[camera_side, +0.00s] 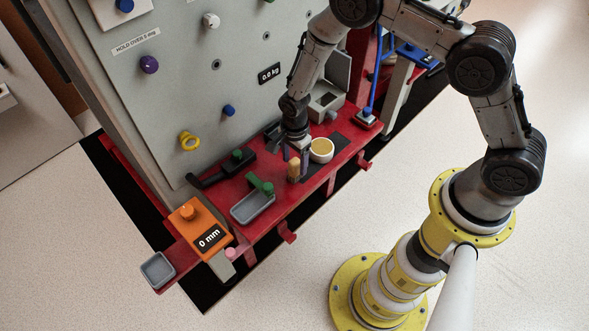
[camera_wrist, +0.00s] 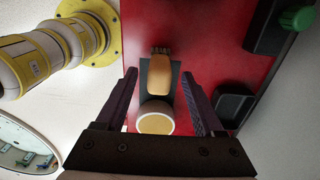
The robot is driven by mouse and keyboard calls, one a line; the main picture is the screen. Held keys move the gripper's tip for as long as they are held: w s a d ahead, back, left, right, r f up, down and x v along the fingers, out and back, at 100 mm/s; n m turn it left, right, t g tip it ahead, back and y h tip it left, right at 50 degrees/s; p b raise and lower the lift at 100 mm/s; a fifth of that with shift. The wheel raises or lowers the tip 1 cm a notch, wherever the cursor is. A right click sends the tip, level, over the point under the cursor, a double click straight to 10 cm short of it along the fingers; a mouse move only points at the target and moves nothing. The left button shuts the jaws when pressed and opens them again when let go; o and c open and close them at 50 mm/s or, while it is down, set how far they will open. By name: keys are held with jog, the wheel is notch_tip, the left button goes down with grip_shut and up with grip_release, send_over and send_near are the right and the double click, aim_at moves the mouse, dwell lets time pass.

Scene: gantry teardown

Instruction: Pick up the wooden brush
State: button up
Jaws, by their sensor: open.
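The wooden brush (camera_side: 293,172) is on the red shelf, just below my gripper (camera_side: 296,157) in the side view. My gripper (camera_wrist: 159,75) is open. Its two dark fingers lie left and right of the brush in the wrist view, with clear gaps on both sides. I see no contact, and I cannot tell the exact height of the fingertips over the brush.
A white cup with yellow contents (camera_side: 321,150) stands close to the right of my gripper; it also shows between the fingers in the wrist view (camera_wrist: 155,119). A grey panel (camera_side: 190,90) rises behind.

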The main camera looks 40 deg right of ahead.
aim_at(295, 169)
notch_tip(295, 169, down, 3)
jog(key=shift+f, duration=0.2)
grip_shut()
dwell(0.3)
